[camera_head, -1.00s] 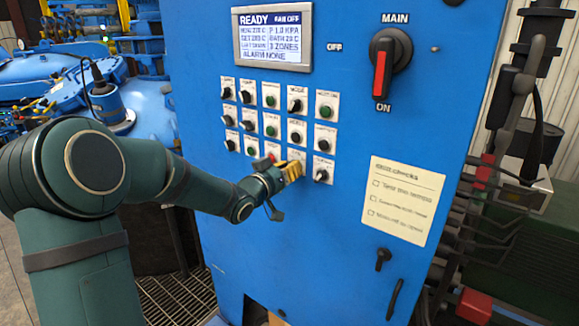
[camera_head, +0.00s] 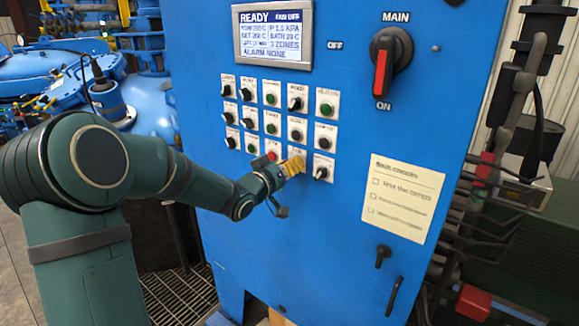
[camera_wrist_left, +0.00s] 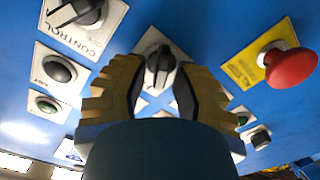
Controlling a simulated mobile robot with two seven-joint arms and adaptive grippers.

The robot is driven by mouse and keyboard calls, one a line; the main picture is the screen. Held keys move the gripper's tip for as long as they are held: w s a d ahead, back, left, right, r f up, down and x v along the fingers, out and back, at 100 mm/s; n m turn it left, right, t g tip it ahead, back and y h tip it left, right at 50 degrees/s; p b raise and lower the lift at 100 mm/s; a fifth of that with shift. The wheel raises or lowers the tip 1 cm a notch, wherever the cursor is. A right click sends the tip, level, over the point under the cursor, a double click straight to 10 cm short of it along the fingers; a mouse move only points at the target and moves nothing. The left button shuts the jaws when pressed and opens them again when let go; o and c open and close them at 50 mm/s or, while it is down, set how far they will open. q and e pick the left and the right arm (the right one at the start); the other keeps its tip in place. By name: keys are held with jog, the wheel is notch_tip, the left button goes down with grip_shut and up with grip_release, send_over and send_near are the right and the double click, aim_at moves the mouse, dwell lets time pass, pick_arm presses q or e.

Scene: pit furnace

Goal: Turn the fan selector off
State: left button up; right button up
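My left gripper (camera_head: 293,166) is at the lower rows of controls on the blue cabinet front. In the left wrist view its two yellow-edged fingers (camera_wrist_left: 160,92) are apart, one on each side of a black selector knob (camera_wrist_left: 160,66) on a pale plate. The knob's handle points nearly straight up and down there. Small gaps seem to show beside it; contact is not clear. The gripper hides this knob in the head view. Its label is not readable, so I cannot confirm it is the fan selector. The display (camera_head: 272,35) reads "READY" and "FAN OFF". My right gripper is not in view.
A red mushroom button (camera_wrist_left: 290,68) sits beside the left gripper, and a CONTROL selector (camera_wrist_left: 84,12) on its other side. More knobs and buttons are close above in the head view. A large MAIN switch (camera_head: 388,62) and paper checklist (camera_head: 403,198) are to the right.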

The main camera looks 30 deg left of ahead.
pick_arm(q)
jog(key=shift+o, duration=0.4)
jog(key=s, duration=1.2)
jog(key=shift+a, duration=0.45)
